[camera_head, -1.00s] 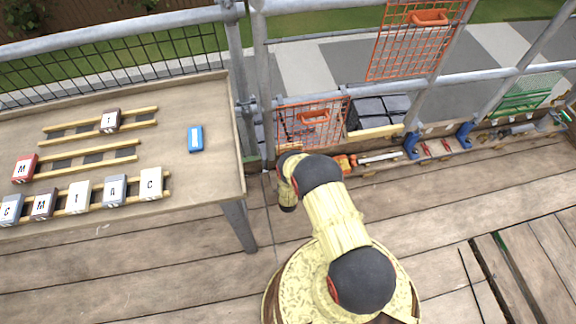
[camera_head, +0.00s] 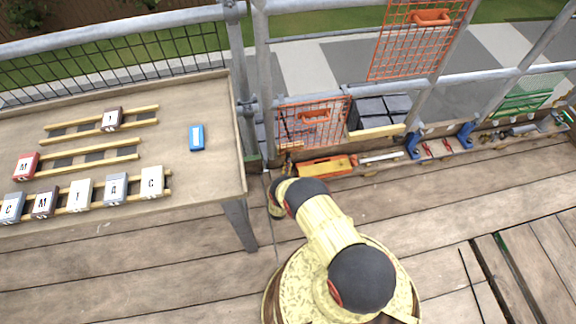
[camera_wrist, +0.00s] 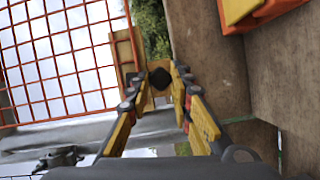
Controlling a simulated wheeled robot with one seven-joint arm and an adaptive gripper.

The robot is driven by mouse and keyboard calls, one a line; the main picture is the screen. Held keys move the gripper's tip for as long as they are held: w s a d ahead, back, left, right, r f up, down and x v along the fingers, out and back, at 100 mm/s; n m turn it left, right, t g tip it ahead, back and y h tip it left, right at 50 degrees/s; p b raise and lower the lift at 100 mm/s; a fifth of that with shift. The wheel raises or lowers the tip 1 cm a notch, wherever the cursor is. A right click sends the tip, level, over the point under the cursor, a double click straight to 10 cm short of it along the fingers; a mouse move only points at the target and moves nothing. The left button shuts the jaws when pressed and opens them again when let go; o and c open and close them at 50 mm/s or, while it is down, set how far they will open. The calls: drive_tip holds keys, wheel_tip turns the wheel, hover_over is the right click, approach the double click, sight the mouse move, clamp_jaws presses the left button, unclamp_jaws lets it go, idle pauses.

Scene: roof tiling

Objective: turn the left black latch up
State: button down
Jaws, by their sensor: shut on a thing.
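In the wrist view a small black latch (camera_wrist: 160,78) sits on a pale wooden block (camera_wrist: 127,50) beside the orange mesh gate (camera_wrist: 62,50). My gripper (camera_wrist: 157,86), with yellow and black fingers, is shut on the latch, one fingertip on each side. The fingers hide part of it, and its exact angle is hard to tell. In the head view the orange mesh gate (camera_head: 312,124) stands at the platform edge. There my arm hides most of the gripper, and I cannot make out the latch.
An orange and yellow tool (camera_head: 327,167) lies on the ledge right of my arm. Dark grey blocks (camera_head: 380,110) stand behind the rail. The table (camera_head: 215,190) with lettered tiles and a blue box (camera_head: 197,137) is at left. Another orange mesh panel (camera_head: 415,45) is raised.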

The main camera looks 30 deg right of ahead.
drive_tip(key=shift+f+n, duration=0.15)
drive_tip(key=shift+n, duration=0.55)
drive_tip(key=c, duration=1.6)
unclamp_jaws()
drive_tip(key=shift+c, duration=0.2)
drive_tip(key=shift+o, duration=0.3)
drive_tip(key=v, duration=1.2)
drive_tip(key=shift+f, duration=0.2)
drive_tip(key=shift+h, duration=0.3)
